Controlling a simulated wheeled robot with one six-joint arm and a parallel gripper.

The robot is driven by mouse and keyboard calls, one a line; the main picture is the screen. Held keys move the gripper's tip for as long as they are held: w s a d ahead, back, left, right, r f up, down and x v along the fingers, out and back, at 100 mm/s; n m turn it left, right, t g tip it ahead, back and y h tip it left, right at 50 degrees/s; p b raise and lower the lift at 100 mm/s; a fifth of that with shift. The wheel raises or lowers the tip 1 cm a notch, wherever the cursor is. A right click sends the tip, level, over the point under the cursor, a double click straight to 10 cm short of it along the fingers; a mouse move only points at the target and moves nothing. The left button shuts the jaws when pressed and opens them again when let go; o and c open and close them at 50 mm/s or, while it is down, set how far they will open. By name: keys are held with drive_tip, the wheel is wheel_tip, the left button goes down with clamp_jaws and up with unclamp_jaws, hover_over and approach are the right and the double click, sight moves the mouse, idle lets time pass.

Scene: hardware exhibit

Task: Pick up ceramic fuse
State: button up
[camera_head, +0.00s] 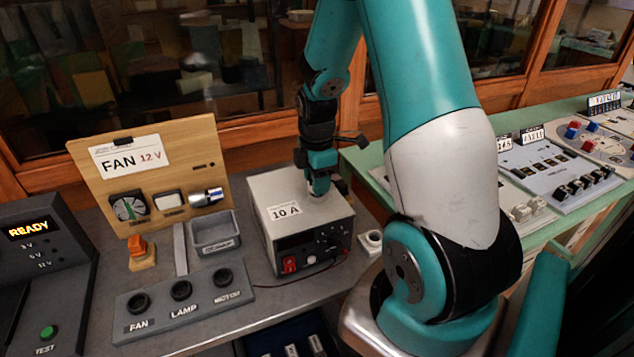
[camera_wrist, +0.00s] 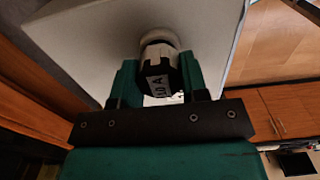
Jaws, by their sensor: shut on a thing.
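The ceramic fuse (camera_wrist: 158,62) shows in the wrist view as a short white cylinder with a dark band and pale lettering ending in "A". My gripper (camera_wrist: 157,84) is shut on it, with one teal finger on each side. The fuse's far end is at or very near the top of a pale grey box; I cannot tell if they touch. In the head view my gripper (camera_head: 320,185) points down over the top of that grey box (camera_head: 268,195), which bears a "10 A" label. The fuse is mostly hidden by the fingers there.
A wooden FAN board (camera_head: 190,140), a small grey tray (camera_head: 215,247) and a panel of round sockets (camera_head: 184,309) stand left of the box. A small white round part (camera_head: 371,241) sits to its right. A wood-framed glass case stands close behind.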

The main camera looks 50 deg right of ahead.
wheel_tip(320, 180, up, 19)
drive_tip(key=shift+r+b, duration=0.15)
drive_tip(key=shift+b, duration=0.2)
